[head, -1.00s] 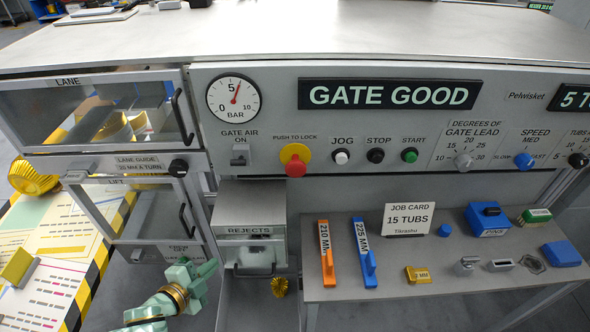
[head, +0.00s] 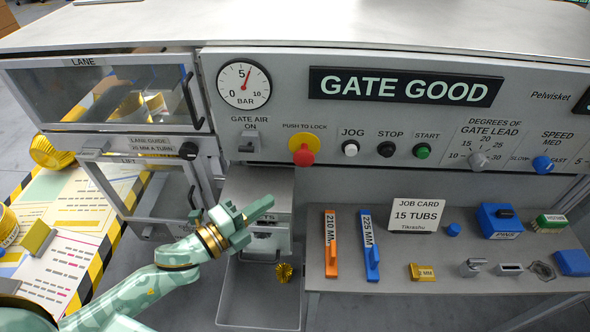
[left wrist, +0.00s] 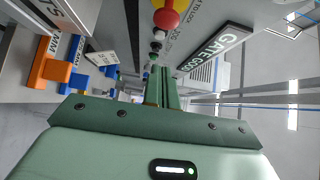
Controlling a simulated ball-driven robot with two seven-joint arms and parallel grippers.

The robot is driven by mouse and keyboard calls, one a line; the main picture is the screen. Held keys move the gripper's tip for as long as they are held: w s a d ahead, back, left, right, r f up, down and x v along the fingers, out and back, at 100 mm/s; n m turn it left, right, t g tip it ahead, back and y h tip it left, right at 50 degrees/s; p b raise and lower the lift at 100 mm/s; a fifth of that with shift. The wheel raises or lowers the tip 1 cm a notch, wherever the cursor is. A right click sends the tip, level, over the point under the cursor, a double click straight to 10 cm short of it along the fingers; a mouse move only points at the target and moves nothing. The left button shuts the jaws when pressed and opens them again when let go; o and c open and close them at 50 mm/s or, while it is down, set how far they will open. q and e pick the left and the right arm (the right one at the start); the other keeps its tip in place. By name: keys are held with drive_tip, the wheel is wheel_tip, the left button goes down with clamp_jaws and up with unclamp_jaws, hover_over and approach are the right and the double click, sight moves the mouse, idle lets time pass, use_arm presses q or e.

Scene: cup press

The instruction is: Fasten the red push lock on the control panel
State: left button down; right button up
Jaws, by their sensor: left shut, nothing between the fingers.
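The red push lock (head: 304,157) is a red mushroom button on a yellow collar, under the label PUSH TO LOCK on the grey control panel (head: 375,133). In the left wrist view the red button (left wrist: 165,19) shows at the top, beyond the fingers. My left gripper (head: 254,208) is shut and empty, in front of the rejects box, below and to the left of the red button and apart from it. In the left wrist view its fingers (left wrist: 160,88) are together and point toward the panel. My right gripper is not in view.
Jog (head: 350,149), stop (head: 387,149) and start (head: 423,151) buttons sit right of the lock. The gate air switch (head: 249,143) is left of it. A shelf below holds an orange 210 mm bar (head: 331,245), a blue 225 mm bar (head: 370,247) and a job card (head: 416,215).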

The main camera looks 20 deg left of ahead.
sight(299, 161)
use_arm(q)
drive_tip(key=shift+w+d, duration=0.5)
drive_tip(key=shift+w, duration=1.45)
drive_tip(key=shift+w+d, duration=0.55)
drive_tip(key=shift+w, duration=1.35)
drive_tip(key=shift+w+d, duration=0.5)
drive_tip(key=shift+w, duration=1.45)
drive_tip(key=shift+w+a+r, duration=0.1)
drive_tip(key=shift+w+a, duration=0.1)
drive_tip(key=shift+w, duration=0.3)
drive_tip(key=shift+w+a, duration=0.15)
drive_tip(key=shift+w, duration=0.3)
